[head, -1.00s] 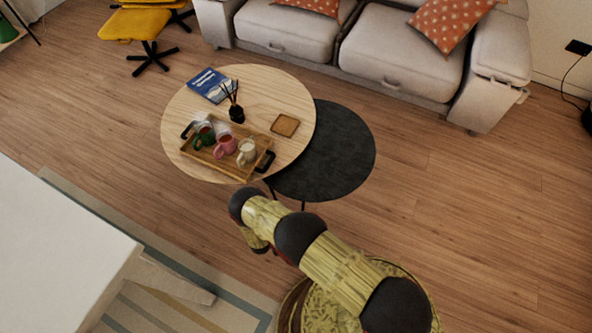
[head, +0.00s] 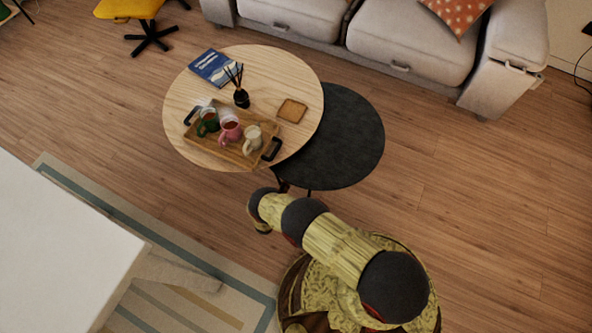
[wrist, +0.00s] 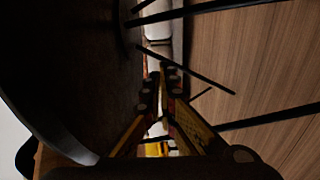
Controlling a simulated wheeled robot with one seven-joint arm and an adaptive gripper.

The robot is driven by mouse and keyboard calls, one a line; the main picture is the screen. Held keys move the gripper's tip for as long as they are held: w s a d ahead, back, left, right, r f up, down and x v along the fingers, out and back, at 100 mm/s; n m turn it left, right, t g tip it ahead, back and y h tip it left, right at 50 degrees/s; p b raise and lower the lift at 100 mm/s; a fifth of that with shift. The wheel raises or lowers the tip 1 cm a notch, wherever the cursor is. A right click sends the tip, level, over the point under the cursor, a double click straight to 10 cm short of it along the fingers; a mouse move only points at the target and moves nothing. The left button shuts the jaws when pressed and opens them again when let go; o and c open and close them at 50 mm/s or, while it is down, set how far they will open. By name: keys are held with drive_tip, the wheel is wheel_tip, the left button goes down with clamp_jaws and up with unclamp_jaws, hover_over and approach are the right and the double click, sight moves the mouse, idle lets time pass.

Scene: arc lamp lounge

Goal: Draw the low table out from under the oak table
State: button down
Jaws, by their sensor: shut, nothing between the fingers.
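The low table (head: 345,150) has a round black top, partly beneath the right side of the round oak table (head: 200,90); its right part is uncovered. In the wrist view, a dark underside (wrist: 60,60) fills the left, with thin black legs (wrist: 205,12) crossing over the floor. My gripper (wrist: 168,72) is shut and empty among these legs, below the tabletop. I cannot tell whether it touches a leg. In the head view it is hidden behind my arm and the table edges.
On the oak table are a wooden tray (head: 204,149) with mugs, a reed diffuser (head: 241,98), a blue book (head: 215,68) and a coaster (head: 292,111). A sofa (head: 410,50) stands behind. A white surface (head: 60,240) is at left. Floor (head: 480,210) to the right is clear.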

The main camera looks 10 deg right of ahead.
drive_tip(key=w+d+b, duration=0.2)
drive_tip(key=w+d, duration=0.3)
drive_tip(key=d, duration=0.3)
drive_tip(key=shift+w+d, duration=0.3)
drive_tip(key=shift+w, duration=0.05)
drive_tip(key=shift+s+f, duration=0.1)
